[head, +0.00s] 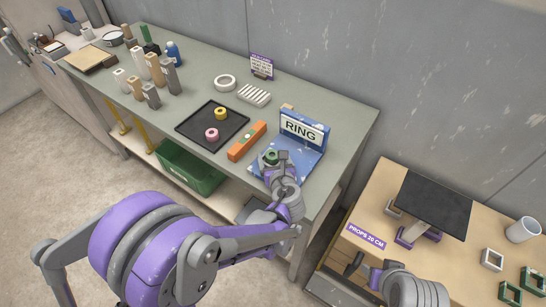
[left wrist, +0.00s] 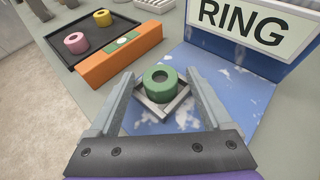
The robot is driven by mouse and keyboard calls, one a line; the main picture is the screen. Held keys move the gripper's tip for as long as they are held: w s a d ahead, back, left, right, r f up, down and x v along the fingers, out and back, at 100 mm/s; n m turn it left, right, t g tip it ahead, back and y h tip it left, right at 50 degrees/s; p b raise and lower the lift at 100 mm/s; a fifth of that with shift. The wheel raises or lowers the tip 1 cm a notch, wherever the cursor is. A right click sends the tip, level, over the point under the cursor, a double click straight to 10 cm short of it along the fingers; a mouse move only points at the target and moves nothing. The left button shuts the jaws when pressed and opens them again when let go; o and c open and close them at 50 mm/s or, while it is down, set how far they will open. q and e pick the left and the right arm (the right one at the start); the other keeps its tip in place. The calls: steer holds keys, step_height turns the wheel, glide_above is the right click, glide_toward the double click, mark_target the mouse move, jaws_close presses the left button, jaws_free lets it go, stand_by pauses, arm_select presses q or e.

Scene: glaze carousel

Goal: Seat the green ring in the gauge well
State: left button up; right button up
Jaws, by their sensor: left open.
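The green ring (left wrist: 161,84) lies inside or on the grey square well (left wrist: 180,100) of the blue gauge (left wrist: 245,88); whether it is fully down I cannot tell. The gauge stands at the table's right end with its RING sign (head: 300,131) upright behind. In the head view the ring (head: 270,156) is partly hidden by my left gripper (head: 274,163). That gripper is open, its fingers on either side of the ring with gaps in the left wrist view. My right gripper (head: 364,269) is at the lower right, near the wooden bench; its jaws are unclear.
An orange level (head: 247,141) lies left of the gauge. Beyond it a black tray (head: 212,126) holds a pink ring (head: 212,134) and a yellow ring (head: 220,113). Several blocks stand at the far left. The wooden bench (head: 395,178) holds a black panel (head: 432,204) and square frames.

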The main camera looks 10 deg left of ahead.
arm_select(q)
steer(key=shift+r, duration=0.25)
steer(key=v, duration=1.2)
steer(key=s+a+f+n+g+h, duration=0.2)
steer(key=s+a+f+n+g, duration=0.25)
steer(key=s+a+n, duration=0.8)
steer(key=s+d+n+h, duration=0.1)
steer(key=n, duration=0.5)
steer(key=s+d+n+g+h, duration=0.1)
steer(key=n, duration=0.5)
steer(key=s+d+n+g+h, duration=0.1)
steer(key=s+d+n, duration=0.1)
steer(key=n, duration=0.4)
steer(key=shift+s+d+r+n+g+h, duration=0.1)
steer(key=shift+s+r+n+g+h, duration=0.05)
steer(key=shift+r+n+g+h, duration=0.15)
steer(key=shift+r+p, duration=0.1)
steer(key=shift+p, duration=0.25)
